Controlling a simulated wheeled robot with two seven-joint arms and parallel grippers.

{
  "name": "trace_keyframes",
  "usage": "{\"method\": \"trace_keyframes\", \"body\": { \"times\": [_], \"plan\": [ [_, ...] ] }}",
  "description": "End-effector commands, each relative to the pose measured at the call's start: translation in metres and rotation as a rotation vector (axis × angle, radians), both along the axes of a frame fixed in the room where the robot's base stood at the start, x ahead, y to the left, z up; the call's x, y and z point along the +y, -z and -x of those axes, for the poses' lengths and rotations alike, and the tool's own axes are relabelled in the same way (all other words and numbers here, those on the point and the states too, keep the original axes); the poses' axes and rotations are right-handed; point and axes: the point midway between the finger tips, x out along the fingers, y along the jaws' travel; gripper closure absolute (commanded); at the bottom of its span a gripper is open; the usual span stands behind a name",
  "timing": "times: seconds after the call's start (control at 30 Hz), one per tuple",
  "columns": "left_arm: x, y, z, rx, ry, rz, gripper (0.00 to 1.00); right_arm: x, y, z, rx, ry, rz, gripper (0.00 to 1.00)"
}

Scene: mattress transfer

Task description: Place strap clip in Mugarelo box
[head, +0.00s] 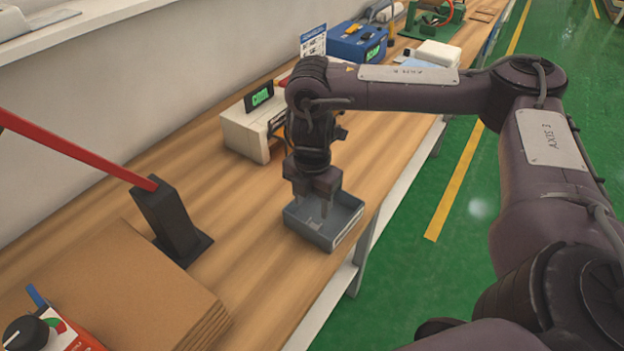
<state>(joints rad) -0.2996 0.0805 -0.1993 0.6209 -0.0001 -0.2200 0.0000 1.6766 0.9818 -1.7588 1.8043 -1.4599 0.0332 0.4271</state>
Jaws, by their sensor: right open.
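A grey open-topped box (345,222) stands on the wooden workbench near its right edge; I take it to be the Mugarelo box, though I can read no name on it. My right gripper (318,208) points down into the box from above, and its fingers are open. I cannot make out a strap clip; one inside the box would be partly hidden by the fingers. My left gripper is not in view.
The workbench (230,205) has bare wood left of the box. A beige device (245,135), a blue case (355,45) and a white box (438,54) stand farther back. A black stand with a red bar (168,215) and stacked cardboard (110,285) are at left.

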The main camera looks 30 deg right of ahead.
Motion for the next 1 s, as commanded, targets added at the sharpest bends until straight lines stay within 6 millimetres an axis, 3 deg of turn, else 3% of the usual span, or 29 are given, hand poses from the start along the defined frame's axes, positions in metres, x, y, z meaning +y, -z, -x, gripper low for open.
{"method": "trace_keyframes", "body": {
  "times": [0.03,0.1,0.3,1.0],
  "plan": [
    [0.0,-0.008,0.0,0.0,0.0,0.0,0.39,0.0,-0.015,-0.001,-0.004,-0.002,0.001,0.48],
    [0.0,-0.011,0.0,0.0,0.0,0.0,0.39,0.0,-0.026,-0.001,-0.004,-0.001,0.001,0.48],
    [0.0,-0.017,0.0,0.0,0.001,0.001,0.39,0.0,-0.043,0.0,0.0,0.0,0.0,0.48],
    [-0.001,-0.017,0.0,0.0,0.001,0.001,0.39,0.0,-0.046,0.0,0.001,-0.001,-0.001,0.48]
  ]
}}
